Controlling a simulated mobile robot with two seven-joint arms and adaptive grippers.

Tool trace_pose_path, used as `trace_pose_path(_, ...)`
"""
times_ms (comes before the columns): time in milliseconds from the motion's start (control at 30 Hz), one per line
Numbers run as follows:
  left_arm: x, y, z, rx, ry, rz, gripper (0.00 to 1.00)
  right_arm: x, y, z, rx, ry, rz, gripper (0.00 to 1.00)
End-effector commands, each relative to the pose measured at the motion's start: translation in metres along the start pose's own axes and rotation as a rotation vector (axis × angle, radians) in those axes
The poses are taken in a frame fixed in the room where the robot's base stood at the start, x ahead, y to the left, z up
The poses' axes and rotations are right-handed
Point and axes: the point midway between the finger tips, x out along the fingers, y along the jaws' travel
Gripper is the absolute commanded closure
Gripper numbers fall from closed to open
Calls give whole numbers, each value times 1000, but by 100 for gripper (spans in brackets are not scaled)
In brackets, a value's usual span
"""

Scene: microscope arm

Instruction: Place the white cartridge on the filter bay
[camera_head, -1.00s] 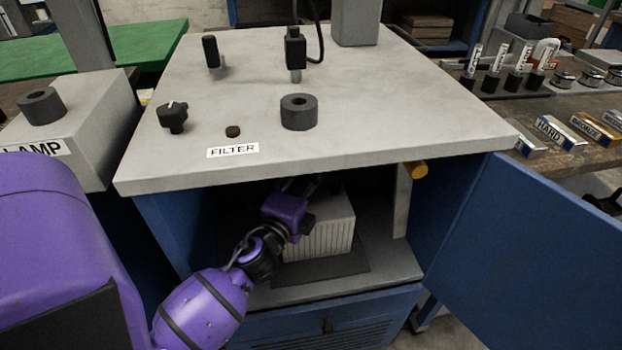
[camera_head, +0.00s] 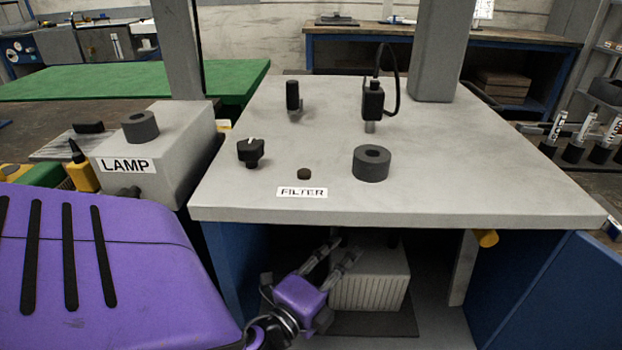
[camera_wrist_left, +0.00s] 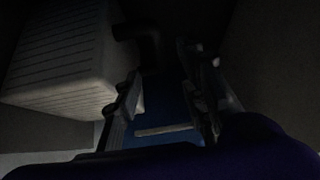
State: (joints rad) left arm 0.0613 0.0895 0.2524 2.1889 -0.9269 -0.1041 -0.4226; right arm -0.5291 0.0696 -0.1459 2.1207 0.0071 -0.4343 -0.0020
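A white ribbed block, which looks like the white cartridge (camera_head: 370,288), stands upright on a dark flat pad (camera_head: 375,325) inside the open cabinet below the FILTER label. The pad looks like the filter bay. My left gripper (camera_head: 343,254) is inside the cabinet, left of the block, with its two fingers apart and empty. In the left wrist view the block (camera_wrist_left: 60,55) lies left of the open fingers (camera_wrist_left: 165,78), and a dark elbow pipe shows beside it. The left finger overlaps the block's edge; I cannot tell whether they touch. My right gripper is not in view.
The grey worktop (camera_head: 460,170) overhangs the cabinet. The open blue door (camera_head: 580,290) is at the right, with a yellow part (camera_head: 486,238) near its top. The LAMP box (camera_head: 160,160) stands left. A black knob (camera_head: 250,152) and a dark ring (camera_head: 371,163) are on top.

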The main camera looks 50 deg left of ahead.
Motion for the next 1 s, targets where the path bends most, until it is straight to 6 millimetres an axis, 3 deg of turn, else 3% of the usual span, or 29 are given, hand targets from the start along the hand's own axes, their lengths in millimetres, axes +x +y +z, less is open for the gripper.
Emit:
trace_pose_path(167,-5,7,0,-22,-2,19,62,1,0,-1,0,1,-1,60)
trace_pose_path(267,-26,39,2,-136,-20,107,62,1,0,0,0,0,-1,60)
trace_pose_path(367,-73,96,2,-351,-73,272,62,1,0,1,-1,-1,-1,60)
trace_pose_path(500,-174,181,-8,-715,-231,556,62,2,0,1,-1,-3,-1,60)
trace_pose_path(600,-249,222,-21,-933,-372,728,62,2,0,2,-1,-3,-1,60)
trace_pose_path(700,-310,244,-35,-1094,-499,853,62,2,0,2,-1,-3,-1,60)
trace_pose_path(800,-349,255,-46,-1194,-590,929,62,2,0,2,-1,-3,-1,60)
trace_pose_path(900,-367,259,-52,-1239,-632,963,62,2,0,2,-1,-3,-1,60)
trace_pose_path(1000,-370,260,-53,-1250,-642,970,62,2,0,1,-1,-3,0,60)
